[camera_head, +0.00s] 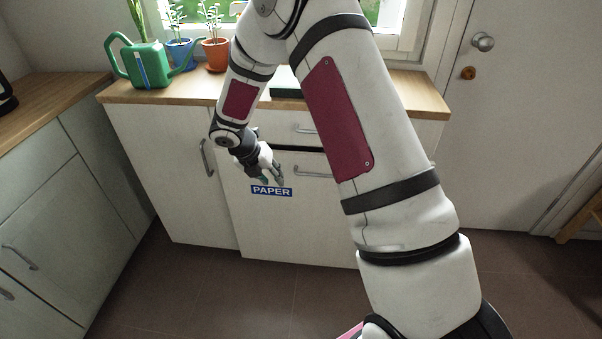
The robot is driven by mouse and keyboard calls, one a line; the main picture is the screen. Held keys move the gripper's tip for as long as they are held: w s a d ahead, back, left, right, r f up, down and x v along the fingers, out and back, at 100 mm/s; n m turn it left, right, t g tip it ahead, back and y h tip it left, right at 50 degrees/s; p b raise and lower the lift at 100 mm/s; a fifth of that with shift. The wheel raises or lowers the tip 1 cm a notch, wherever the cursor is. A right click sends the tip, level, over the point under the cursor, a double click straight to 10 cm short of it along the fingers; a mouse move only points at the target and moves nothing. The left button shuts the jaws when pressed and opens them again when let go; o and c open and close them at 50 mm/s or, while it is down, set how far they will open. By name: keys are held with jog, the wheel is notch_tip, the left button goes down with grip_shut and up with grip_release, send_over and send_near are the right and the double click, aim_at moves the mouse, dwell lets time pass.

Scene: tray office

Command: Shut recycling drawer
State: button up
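The recycling drawer (300,225) is the pale wooden front with a blue "PAPER" label (271,191), below the counter in the middle of the view. A dark gap shows along its top edge, and its front appears to stand a little forward of the cabinet. Its grey bar handle (312,174) is partly hidden by my arm. My gripper (272,181) is in front of the upper left part of the drawer, just above the label and left of the handle. It looks empty. I cannot tell whether it touches the front or how far its fingers are apart.
A closed cabinet door (165,175) is left of the drawer, and a shallow top drawer (290,125) is above it. A green watering can (148,62) and potted plants (214,53) stand on the counter (235,88). The tiled floor (220,290) in front is clear.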

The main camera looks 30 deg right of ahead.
aim_at(322, 175)
jog(key=s+d+f+n+g+h+b, duration=0.2)
jog(key=s+d+f+n+h+b, duration=0.15)
jog(key=f+h+b, duration=0.5)
jog(key=d+r+n+t+h+b, duration=0.1)
jog(key=d+h+b, duration=0.1)
jog(key=d, duration=0.2)
jog(key=w+d+n+t+h+b, duration=0.1)
jog(key=d+h+b, duration=0.1)
jog(key=d, duration=0.2)
jog(key=w+d+r+n+t+h+b, duration=0.1)
jog(key=d+h+b, duration=0.1)
jog(key=d, duration=0.3)
jog(key=shift+r, duration=0.3)
grip_shut()
